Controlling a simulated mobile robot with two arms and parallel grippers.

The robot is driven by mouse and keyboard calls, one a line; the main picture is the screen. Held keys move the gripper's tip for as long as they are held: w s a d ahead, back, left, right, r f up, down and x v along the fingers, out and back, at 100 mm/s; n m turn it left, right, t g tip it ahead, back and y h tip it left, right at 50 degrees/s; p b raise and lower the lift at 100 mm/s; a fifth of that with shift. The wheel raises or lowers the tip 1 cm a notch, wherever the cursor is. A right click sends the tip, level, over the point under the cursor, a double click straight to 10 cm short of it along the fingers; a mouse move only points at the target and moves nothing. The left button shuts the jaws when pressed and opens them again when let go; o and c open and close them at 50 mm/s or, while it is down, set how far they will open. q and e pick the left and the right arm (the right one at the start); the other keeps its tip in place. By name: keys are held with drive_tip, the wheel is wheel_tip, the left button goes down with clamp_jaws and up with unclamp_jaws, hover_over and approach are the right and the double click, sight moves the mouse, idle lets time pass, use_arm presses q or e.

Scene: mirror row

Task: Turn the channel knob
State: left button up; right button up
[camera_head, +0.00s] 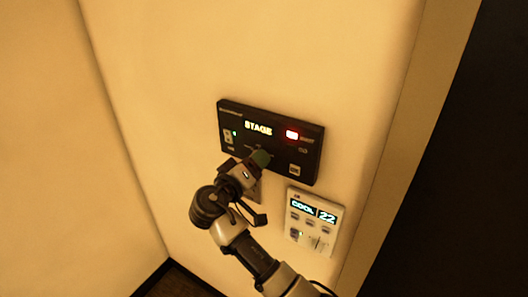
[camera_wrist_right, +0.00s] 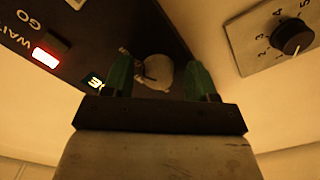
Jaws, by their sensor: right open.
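A black wall panel (camera_head: 227,111) shows a lit STAGE display (camera_head: 258,128) and a red light (camera_head: 292,134). My right gripper (camera_head: 262,158) reaches the panel's lower middle and covers that part. In the right wrist view, a round pale knob (camera_wrist_right: 158,72) on the panel sits between the two green fingertips of this gripper (camera_wrist_right: 160,80). The fingers are open, one on each side of the knob, with a visible gap at each side. I cannot read a channel label. My left gripper is out of view.
A plate with a black numbered dial (camera_wrist_right: 292,37) is beside the panel in the right wrist view. A white thermostat (camera_head: 298,241) reading COOL 22 is at lower right of the panel. The wall (camera_head: 160,90) left of the panel is bare.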

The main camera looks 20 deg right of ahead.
drive_tip(key=shift+w+d, duration=0.1)
drive_tip(key=shift+d, duration=0.05)
drive_tip(key=shift+a+r, duration=0.1)
drive_tip(key=shift+a, duration=0.15)
drive_tip(key=shift+c, duration=0.5)
drive_tip(key=c, duration=0.8)
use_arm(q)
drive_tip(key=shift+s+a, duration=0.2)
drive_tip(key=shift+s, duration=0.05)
use_arm(e)
drive_tip(key=shift+c, duration=0.2)
